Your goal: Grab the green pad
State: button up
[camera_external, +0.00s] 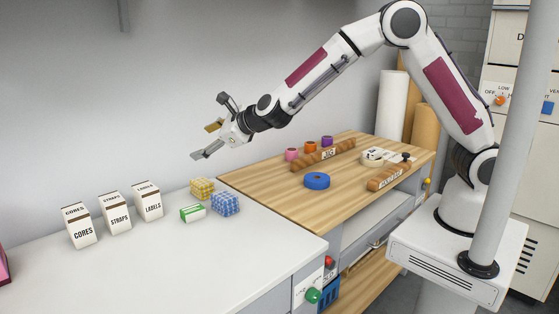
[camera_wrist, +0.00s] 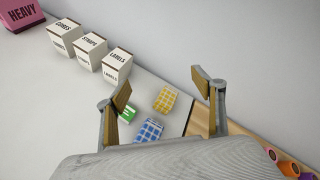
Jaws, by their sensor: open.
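The green pad (camera_external: 193,212) is a small green block with a white label, lying on the white counter beside a yellow checked block (camera_external: 202,188) and a blue checked block (camera_external: 225,204). In the wrist view the green pad (camera_wrist: 128,115) shows just inside the left finger, partly hidden by it. The yellow block (camera_wrist: 165,99) and the blue block (camera_wrist: 149,131) show between the fingers. My gripper (camera_external: 205,141) is open and empty, well above the counter and the blocks. Its two spread fingers also show in the wrist view (camera_wrist: 160,86).
Several white labelled boxes (camera_external: 115,212) stand left of the blocks. A pink box (camera_wrist: 25,15) marked HEAVY is farther left. The wooden bench (camera_external: 262,186) at right holds a blue roll (camera_external: 317,181) and other rolls. The counter's front (camera_external: 190,265) is clear.

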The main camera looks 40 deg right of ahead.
jog(key=a+f+m+h, duration=0.2)
jog(key=a+f+m, duration=0.25)
jog(key=f, duration=0.45)
jog(key=m+t+h, duration=0.1)
jog(key=m+h, duration=0.2)
jog(key=m, duration=0.3)
send_near(193, 210)
jog(key=w, duration=0.2)
jog(key=w+d, duration=0.1)
jog(key=shift+w+f, duration=0.25)
jog(key=shift+f, duration=0.05)
jog(key=shift+x, duration=1.3)
jog(key=shift+f, duration=0.1)
jog(key=shift+a+f+x, duration=0.15)
jog(key=shift+x, duration=1.1)
jog(key=shift+a+f+x, duration=0.15)
jog(key=shift+x, duration=1.15)
jog(key=shift+s, duration=0.1)
jog(key=c, duration=1.2)
